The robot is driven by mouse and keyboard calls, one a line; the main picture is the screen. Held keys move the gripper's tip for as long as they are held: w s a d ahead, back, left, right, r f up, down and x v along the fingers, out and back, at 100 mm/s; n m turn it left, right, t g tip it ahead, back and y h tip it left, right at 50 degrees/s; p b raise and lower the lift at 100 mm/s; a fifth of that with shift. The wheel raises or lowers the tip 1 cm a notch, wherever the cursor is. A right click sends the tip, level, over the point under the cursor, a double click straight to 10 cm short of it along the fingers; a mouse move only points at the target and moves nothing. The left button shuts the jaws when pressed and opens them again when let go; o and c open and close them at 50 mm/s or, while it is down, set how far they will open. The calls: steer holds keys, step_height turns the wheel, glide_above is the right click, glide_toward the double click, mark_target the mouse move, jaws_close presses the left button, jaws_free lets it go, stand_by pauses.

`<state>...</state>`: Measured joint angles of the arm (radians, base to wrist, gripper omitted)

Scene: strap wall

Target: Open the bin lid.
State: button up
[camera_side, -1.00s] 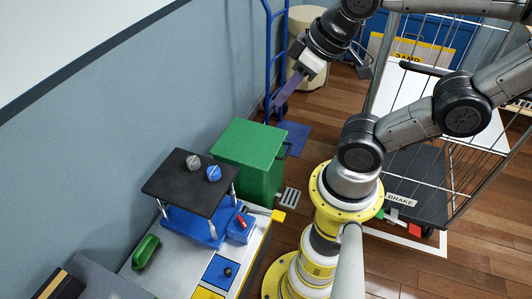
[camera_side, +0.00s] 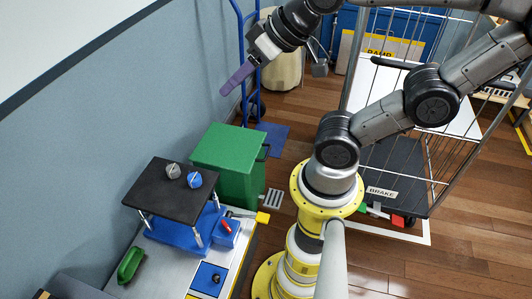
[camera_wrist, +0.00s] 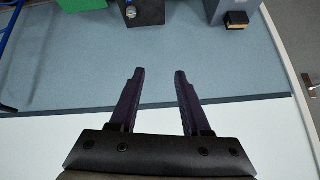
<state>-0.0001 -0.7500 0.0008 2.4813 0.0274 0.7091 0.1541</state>
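The green bin (camera_side: 225,165) stands beside the wall in the side view, its flat green lid (camera_side: 230,146) shut. A green corner of the bin shows at the top of the wrist view (camera_wrist: 82,4). My gripper (camera_side: 226,92) is in the air above and behind the bin, near the wall, apart from the lid. In the wrist view my gripper's two purple fingers (camera_wrist: 158,74) are spread, with nothing between them.
A black-topped blue stand (camera_side: 175,190) with two knobs is left of the bin. A blue hand truck (camera_side: 245,60) leans behind it. A wire cart (camera_side: 400,170) stands to the right.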

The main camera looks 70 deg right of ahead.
steer(key=w+r+m+t, duration=0.5)
steer(key=w+r+t, duration=0.1)
steer(key=w+r, duration=0.65)
steer(key=w+d+r+m+t+h, duration=0.1)
steer(key=w+d+m, duration=0.2)
steer(key=w, duration=0.4)
steer(key=w+d+r+m+t+h, duration=0.2)
steer(key=w+d+m, duration=0.1)
steer(key=w, duration=0.4)
steer(key=w+d+f+m+g+h, duration=0.1)
steer(key=w+d+f+m+h, duration=0.75)
steer(key=w+d+f, duration=0.7)
steer(key=s+d+f+m+g+h, duration=0.15)
steer(key=d+f, duration=0.25)
steer(key=f, duration=0.4)
steer(key=s+d+f+m+g+h, duration=0.1)
steer(key=s+d+f+m, duration=0.15)
steer(key=f, duration=0.65)
steer(key=g+h, duration=0.1)
steer(key=g, duration=0.8)
glide_toward(269, 151)
steer(key=shift+t, duration=0.25)
steer(key=x, duration=1)
steer(key=shift+s+d+f, duration=0.1)
steer(key=shift+f, duration=0.25)
